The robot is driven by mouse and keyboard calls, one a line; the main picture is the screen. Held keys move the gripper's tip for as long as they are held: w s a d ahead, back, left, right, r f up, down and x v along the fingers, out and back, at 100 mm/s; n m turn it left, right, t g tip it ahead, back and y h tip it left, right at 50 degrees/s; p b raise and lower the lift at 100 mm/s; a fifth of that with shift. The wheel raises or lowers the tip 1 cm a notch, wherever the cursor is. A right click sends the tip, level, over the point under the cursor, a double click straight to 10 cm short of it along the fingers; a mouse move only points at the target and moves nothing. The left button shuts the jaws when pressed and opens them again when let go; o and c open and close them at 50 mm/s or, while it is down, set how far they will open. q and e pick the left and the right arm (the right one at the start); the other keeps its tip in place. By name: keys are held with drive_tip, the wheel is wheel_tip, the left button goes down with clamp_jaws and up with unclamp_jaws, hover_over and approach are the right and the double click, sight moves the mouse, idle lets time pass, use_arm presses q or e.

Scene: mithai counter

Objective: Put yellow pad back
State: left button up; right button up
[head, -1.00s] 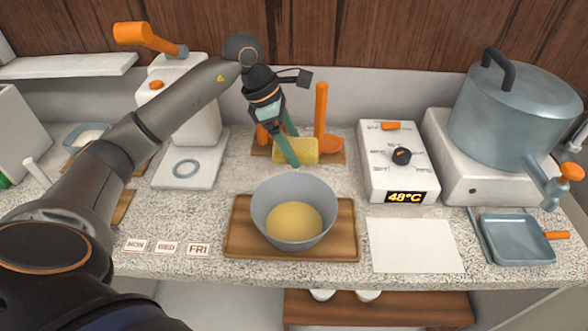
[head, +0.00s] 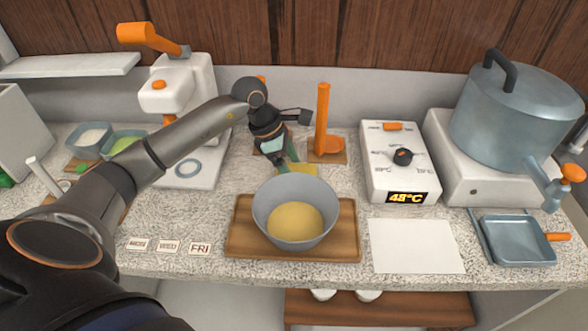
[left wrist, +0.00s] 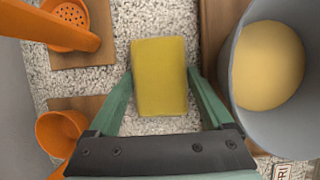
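The yellow pad (head: 303,169) is low at the counter behind the grey bowl, partly hidden by my left gripper (head: 288,168). The left wrist view shows the yellow pad (left wrist: 159,76) between the two green fingers of my left gripper (left wrist: 160,75), with a fingertip against each side. The gripper looks shut on it. I cannot tell whether its underside rests on the counter. My right gripper is in neither view.
The grey bowl (head: 263,208) with yellow contents stands on a wooden tray (head: 240,240) just in front. An orange post with a cup (head: 323,125) stands behind. A white control box (head: 385,165) is to the right. A blank white sheet (head: 415,247) lies front right.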

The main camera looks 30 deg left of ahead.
use_arm(q)
drive_tip(key=shift+o, duration=0.4)
drive_tip(key=shift+r, duration=0.1)
drive_tip(key=shift+r, duration=0.25)
drive_tip(key=v, duration=1.1)
drive_tip(key=shift+r, duration=0.3)
drive_tip(key=shift+s+a, duration=0.1)
